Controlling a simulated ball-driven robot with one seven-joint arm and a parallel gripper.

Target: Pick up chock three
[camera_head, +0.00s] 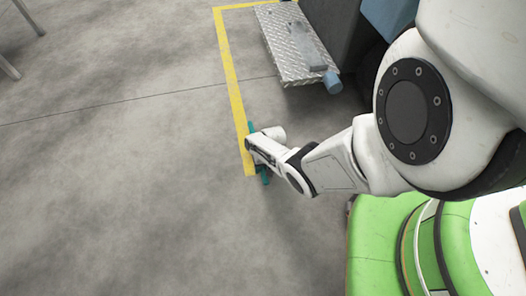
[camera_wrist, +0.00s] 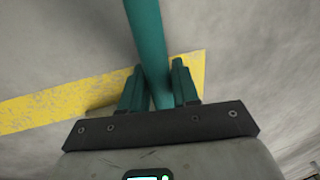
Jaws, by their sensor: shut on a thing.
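A long teal bar-shaped chock (camera_wrist: 150,40) runs from the top edge of the wrist view down between the fingers of my gripper (camera_wrist: 158,88). My gripper is shut on it, with one dark green finger on each side. In the head view, an end of the teal chock (camera_head: 264,176) shows below my gripper (camera_head: 254,150), and a bit of teal shows above it. My wrist hides its middle. No number shows on it, so I cannot tell which chock it is. I cannot tell whether it touches the floor.
A yellow floor line (camera_head: 232,85) runs beside and under my gripper. A metal tread-plate step (camera_head: 283,35) with a blue cylinder (camera_head: 332,82) at its near end stands at the top, beside a dark grey block (camera_head: 335,25). Grey concrete floor (camera_head: 110,180) lies open to the left.

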